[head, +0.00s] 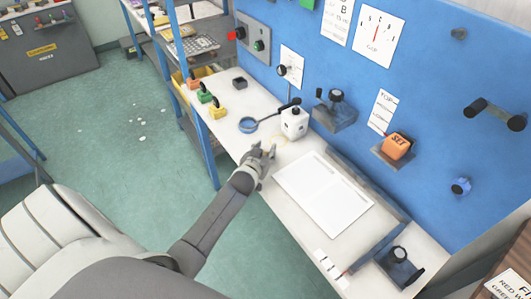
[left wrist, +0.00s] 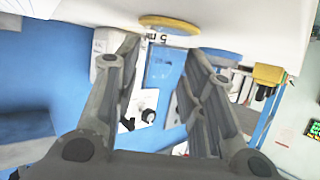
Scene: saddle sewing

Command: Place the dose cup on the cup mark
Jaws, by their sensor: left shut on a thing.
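My left gripper (head: 262,157) is over the white bench, just in front of a faint yellow ring, the likely cup mark (head: 279,141). In the left wrist view, which looks upside down, its two fingers (left wrist: 160,95) stand on either side of a clear, bluish cup with "5 m" lettering, the dose cup (left wrist: 160,66). The gripper is shut on this cup. A yellow disc (left wrist: 168,22) on the bench shows just beyond the cup's lettered end; whether they touch I cannot tell. In the head view the cup is barely discernible. My right gripper is out of view.
A white sheet (head: 322,192) lies to the right. Coloured blocks (head: 205,95) stand at the far left. A blue panel (head: 430,85) rises behind.

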